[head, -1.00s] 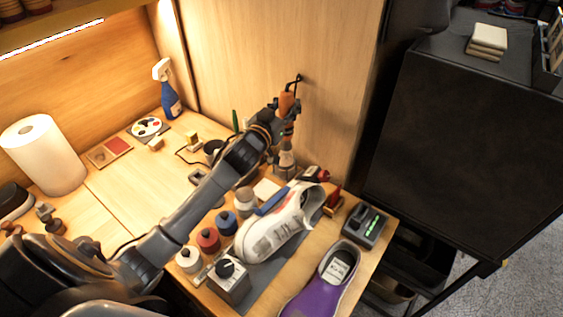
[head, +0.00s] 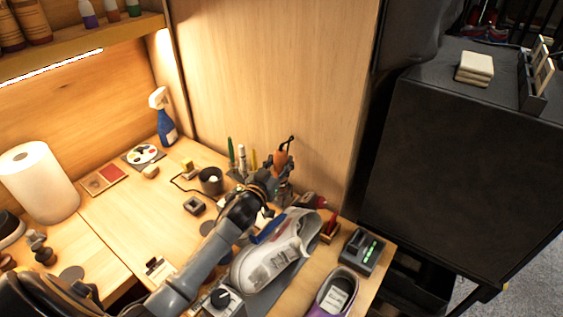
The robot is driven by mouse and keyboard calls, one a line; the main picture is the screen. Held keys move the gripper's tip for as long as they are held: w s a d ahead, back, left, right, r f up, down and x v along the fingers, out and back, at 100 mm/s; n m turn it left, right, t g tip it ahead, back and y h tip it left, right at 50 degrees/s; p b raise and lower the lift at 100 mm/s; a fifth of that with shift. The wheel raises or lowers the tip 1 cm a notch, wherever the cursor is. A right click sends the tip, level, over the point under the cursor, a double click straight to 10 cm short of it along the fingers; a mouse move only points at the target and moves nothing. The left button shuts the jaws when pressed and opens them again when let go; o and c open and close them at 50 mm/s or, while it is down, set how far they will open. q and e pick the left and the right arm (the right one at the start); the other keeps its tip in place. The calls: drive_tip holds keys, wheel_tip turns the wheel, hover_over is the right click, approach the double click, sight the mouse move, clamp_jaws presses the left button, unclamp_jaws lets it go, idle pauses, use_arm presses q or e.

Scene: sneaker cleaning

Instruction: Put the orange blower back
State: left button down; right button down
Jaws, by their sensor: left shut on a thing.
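The orange blower (head: 281,158) is upright near the wooden side panel at the back right of the bench, with a thin black hooked piece at its top. My left gripper (head: 279,170) is shut around its lower part. A holder (head: 284,193) is partly visible just below; my gripper and arm hide the blower's lower end, so I cannot tell whether it touches the holder. My right gripper is not in view.
A white sneaker (head: 276,254) lies in front of the holder, close to my left forearm. A dark cup (head: 210,182) and upright pens (head: 241,158) stand left of my gripper. A charger with green lights (head: 363,250) sits at the right edge.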

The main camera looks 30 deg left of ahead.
use_arm(q)
drive_tip(key=c, duration=0.9)
unclamp_jaws()
drive_tip(key=shift+f, duration=0.15)
drive_tip(key=shift+o, duration=0.5)
drive_tip(key=shift+s, duration=0.1)
drive_tip(key=s+b, duration=0.1)
drive_tip(key=s, duration=0.6)
drive_tip(key=shift+s+d, duration=0.1)
drive_tip(key=shift+s, duration=0.05)
drive_tip(key=shift+r, duration=0.2)
